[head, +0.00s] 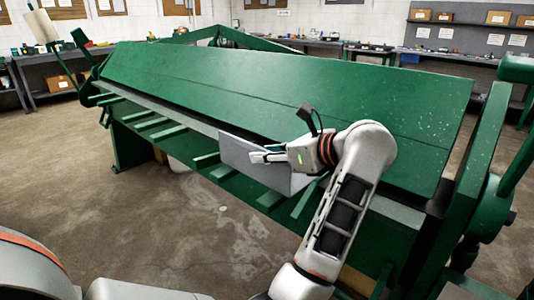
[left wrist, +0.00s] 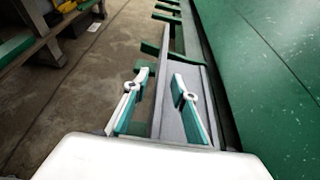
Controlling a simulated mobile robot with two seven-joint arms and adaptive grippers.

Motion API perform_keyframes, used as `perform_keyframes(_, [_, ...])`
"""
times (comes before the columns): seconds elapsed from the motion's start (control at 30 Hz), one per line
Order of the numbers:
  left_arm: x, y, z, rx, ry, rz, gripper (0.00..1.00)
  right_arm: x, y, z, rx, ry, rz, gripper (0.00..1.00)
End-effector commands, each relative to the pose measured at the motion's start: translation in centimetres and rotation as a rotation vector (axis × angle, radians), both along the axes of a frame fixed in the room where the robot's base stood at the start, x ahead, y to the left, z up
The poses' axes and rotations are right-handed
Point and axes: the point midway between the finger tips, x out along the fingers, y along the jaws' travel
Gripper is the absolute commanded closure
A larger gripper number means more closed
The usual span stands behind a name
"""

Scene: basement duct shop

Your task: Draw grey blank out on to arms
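The grey blank (head: 238,152) is a flat sheet standing tilted at the front of the green folding machine (head: 290,85), among its short green arms (head: 208,159). My left gripper (head: 257,157) is at the blank, partly covering it in the head view. In the left wrist view the two fingers (left wrist: 160,85) are spread apart, one on each side of the blank's thin edge (left wrist: 162,105). A gap shows between the fingertips and the sheet. My right gripper is not in view.
Several green arms stick out along the machine's front edge. Workbenches with small items stand along the back wall (head: 372,50) and at the left (head: 55,62). The concrete floor (head: 130,215) in front of the machine is clear.

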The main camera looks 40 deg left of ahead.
Motion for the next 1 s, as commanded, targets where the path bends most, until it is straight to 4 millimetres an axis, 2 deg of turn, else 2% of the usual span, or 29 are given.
perform_keyframes(0.33, [0.0, -0.5, 0.3, 0.000, -0.002, -0.001, 0.74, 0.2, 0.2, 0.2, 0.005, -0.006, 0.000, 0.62])
perform_keyframes(0.7, [-0.1, -5.3, 2.2, -0.007, -0.001, -0.002, 0.74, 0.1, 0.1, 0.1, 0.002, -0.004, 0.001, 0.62])
perform_keyframes(1.0, [-0.2, -7.3, 3.1, -0.007, -0.001, -0.001, 0.74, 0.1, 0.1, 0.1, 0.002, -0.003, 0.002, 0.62])
